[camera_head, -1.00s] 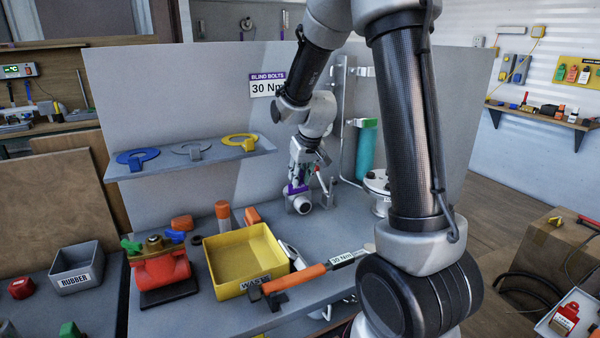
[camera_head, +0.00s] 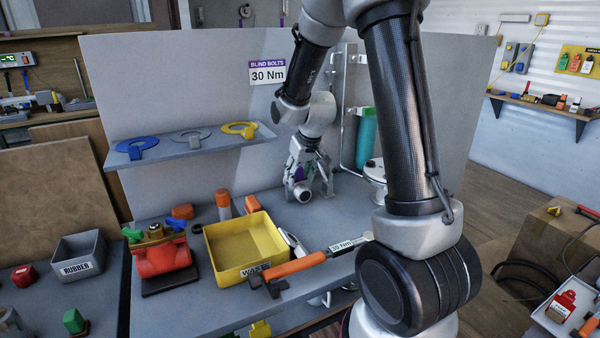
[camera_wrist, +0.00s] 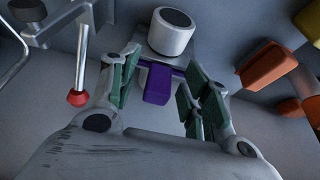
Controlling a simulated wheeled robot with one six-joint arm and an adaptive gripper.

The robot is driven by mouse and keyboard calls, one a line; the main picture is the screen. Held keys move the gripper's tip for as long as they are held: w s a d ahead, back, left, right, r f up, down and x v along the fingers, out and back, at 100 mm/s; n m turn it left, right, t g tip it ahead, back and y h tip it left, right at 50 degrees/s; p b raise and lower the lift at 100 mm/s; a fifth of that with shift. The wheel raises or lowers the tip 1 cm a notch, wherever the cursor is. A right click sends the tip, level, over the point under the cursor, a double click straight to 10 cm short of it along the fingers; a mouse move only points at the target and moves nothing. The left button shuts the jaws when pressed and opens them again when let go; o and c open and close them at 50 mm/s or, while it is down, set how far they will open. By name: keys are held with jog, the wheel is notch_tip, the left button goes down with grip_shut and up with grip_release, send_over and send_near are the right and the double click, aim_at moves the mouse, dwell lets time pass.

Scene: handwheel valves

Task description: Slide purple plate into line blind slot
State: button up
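The purple plate (camera_wrist: 158,84) shows in the wrist view as a purple tab with a narrow purple strip beside a pale metal body with a round white end (camera_wrist: 171,31). In the head view only a small purple patch (camera_head: 298,173) shows, beside the white round end (camera_head: 303,193). My gripper (camera_wrist: 162,64) is open, its green-padded fingers on either side of the tab with gaps to both. It also shows in the head view (camera_head: 312,176), low over the bench. The slot itself is hidden; I cannot tell how deep the plate sits.
A lever with a red knob (camera_wrist: 78,98) stands left of my fingers in the wrist view. A shelf (camera_head: 190,146) holds blue, grey and yellow plates. A yellow bin (camera_head: 243,246) and an orange-handled torque wrench (camera_head: 294,264) lie in front; a teal cylinder (camera_head: 366,142) stands right.

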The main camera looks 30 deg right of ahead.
jog(key=v, duration=1.2)
jog(key=s+r, duration=0.3)
jog(key=s, duration=0.9)
jog(key=s+r, duration=0.3)
jog(key=s, duration=1)
jog(key=shift+s+a, duration=0.3)
jog(key=shift+a, duration=0.1)
